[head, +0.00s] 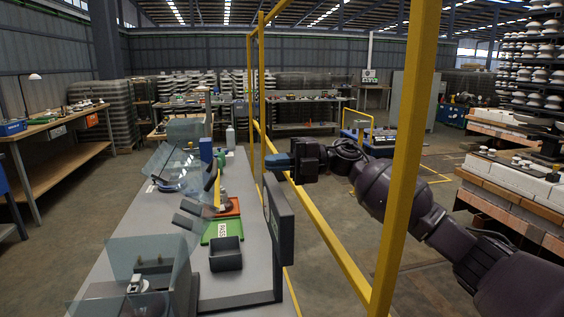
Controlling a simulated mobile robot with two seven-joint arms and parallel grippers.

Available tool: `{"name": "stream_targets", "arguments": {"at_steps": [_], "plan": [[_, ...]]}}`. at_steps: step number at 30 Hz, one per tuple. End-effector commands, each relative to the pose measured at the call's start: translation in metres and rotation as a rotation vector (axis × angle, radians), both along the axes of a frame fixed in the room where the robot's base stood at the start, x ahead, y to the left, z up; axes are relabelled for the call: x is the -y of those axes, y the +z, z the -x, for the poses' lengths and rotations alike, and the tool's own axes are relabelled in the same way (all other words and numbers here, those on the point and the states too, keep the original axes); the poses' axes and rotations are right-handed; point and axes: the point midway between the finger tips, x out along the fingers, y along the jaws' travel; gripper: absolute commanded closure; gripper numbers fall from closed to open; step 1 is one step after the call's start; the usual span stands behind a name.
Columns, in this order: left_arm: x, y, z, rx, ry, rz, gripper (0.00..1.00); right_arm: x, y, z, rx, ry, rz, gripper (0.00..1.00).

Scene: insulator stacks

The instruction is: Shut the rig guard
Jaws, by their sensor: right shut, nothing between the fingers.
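A clear, bluish see-through guard (160,158) stands tilted over a small rig (172,185) at the far left of the grey bench (258,250). A second clear guard (130,258) is around a small fixture (135,284) at the near left. I cannot tell which is the rig guard, nor how far either is open. My right gripper (270,162) reaches in from the right, above the bench's right side. It is shut and empty, apart from both guards. The yellow post partly hides my right arm. My left gripper is out of view.
A yellow frame (401,170) rises between my right arm and the viewpoint, with rails along the bench. A dark upright panel (279,232) stands at the bench's right edge. A black bin (226,254), a green mat (220,231) and dark tilted blocks (189,214) occupy the bench.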

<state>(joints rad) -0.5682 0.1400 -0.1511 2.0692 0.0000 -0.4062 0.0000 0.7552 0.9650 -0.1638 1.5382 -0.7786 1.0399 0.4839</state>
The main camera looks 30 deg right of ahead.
Motion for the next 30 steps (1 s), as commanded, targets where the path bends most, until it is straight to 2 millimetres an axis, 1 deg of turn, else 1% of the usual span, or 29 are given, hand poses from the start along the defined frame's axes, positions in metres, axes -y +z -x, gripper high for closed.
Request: {"name": "stream_targets", "arguments": {"at_steps": [1,9,15,21,30], "plan": [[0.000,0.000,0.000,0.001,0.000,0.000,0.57,-0.010,0.001,-0.002,0.004,0.002,-0.002,1.00],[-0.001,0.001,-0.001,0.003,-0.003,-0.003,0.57,-0.055,0.002,-0.015,0.003,0.002,-0.002,1.00],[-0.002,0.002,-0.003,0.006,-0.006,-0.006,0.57,-0.079,0.001,-0.023,0.002,0.000,-0.001,1.00],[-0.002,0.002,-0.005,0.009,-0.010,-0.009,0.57,-0.090,0.000,-0.026,0.000,0.000,0.000,1.00],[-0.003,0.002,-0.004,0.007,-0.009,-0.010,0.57,-0.091,0.000,-0.026,0.000,-0.001,0.000,1.00]]}}
